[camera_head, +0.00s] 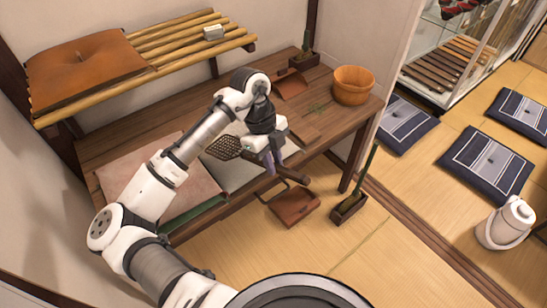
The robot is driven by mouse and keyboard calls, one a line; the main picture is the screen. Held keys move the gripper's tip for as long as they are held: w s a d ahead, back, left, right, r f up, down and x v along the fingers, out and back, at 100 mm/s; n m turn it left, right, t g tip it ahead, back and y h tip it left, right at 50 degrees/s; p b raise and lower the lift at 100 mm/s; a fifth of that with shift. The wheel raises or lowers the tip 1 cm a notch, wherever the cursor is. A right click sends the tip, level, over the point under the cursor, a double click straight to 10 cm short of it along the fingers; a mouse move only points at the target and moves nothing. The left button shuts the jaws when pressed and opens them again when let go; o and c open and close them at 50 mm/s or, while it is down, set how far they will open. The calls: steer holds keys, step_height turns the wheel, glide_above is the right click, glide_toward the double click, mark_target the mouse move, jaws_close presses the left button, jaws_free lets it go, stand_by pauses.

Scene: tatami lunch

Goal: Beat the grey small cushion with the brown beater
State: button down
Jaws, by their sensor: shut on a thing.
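My gripper (271,162) is over the front edge of the wooden table, shut on the brown beater. The beater's lattice head (223,147) points left, over a pale grey flat piece (238,172) that looks like the grey small cushion. My arm and gripper hide part of this piece. I cannot tell whether the beater head touches it or hangs above it.
A pinkish flat cloth or cushion (125,177) lies at the table's left. A wooden tub (353,85) stands at its back right. A slatted shelf (180,40) holds a brown cushion (85,68). A brown dustpan (293,206) and upright green-handled tool (350,205) stand below.

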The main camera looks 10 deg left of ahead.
step_height(320, 180, down, 6)
steer(key=b, duration=0.4)
step_height(320, 180, up, 10)
steer(key=p, duration=0.8)
steer(key=shift+w+f, duration=0.1)
steer(key=shift+f, duration=0.2)
